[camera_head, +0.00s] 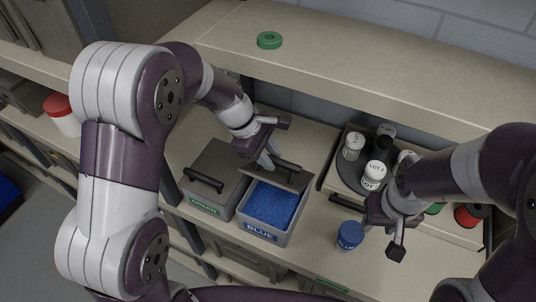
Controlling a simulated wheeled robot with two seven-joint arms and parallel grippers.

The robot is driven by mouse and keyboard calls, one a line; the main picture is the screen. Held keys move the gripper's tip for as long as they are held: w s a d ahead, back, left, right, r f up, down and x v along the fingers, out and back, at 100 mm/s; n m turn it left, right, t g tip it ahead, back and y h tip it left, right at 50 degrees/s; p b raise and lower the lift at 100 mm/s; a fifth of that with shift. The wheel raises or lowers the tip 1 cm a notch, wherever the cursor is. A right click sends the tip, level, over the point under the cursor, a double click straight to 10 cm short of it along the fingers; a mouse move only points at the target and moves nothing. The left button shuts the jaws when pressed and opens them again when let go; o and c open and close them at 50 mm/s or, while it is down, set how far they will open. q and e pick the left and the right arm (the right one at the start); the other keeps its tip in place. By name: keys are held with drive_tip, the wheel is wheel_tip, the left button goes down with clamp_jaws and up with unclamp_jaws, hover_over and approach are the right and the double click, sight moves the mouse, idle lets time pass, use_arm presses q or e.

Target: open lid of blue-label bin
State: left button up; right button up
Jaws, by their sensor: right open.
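The blue-label bin (276,235) is a grey box full of blue pellets (270,204), with a blue "BLUE" label on its front. Its grey lid (282,179), with a black bar handle (288,165), is tilted up at the back of the bin, and the pellets are uncovered. My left gripper (268,160) points down at the lid's left side by the handle. Its fingertips are partly hidden, so I cannot tell whether they grip. My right gripper (369,228) is open and empty, above the shelf near a blue-capped jar (350,235).
The green-label bin (215,180) stands closed just left of the blue one. A tray at right holds a dark turntable (349,175) with several bottles, and a red spool (468,215). A green ring (269,40) lies on the upper shelf. A red-lidded tub (62,115) stands far left.

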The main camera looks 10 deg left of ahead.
use_arm(q)
drive_tip(key=shift+o, duration=0.8)
drive_tip(key=shift+w+f, duration=0.1)
drive_tip(key=shift+w, duration=0.05)
drive_tip(key=shift+w+d, duration=0.15)
drive_tip(key=shift+w, duration=0.1)
drive_tip(key=b+v, duration=0.1)
drive_tip(key=v, duration=0.4)
drive_tip(key=shift+s, duration=0.1)
drive_tip(key=p+v, duration=0.6)
drive_tip(key=v, duration=0.1)
drive_tip(key=shift+r, duration=0.25)
use_arm(e)
drive_tip(key=shift+w+d+r, duration=0.1)
drive_tip(key=shift+r, duration=1.1)
drive_tip(key=shift+w+r, duration=0.1)
drive_tip(key=shift+r, duration=1.1)
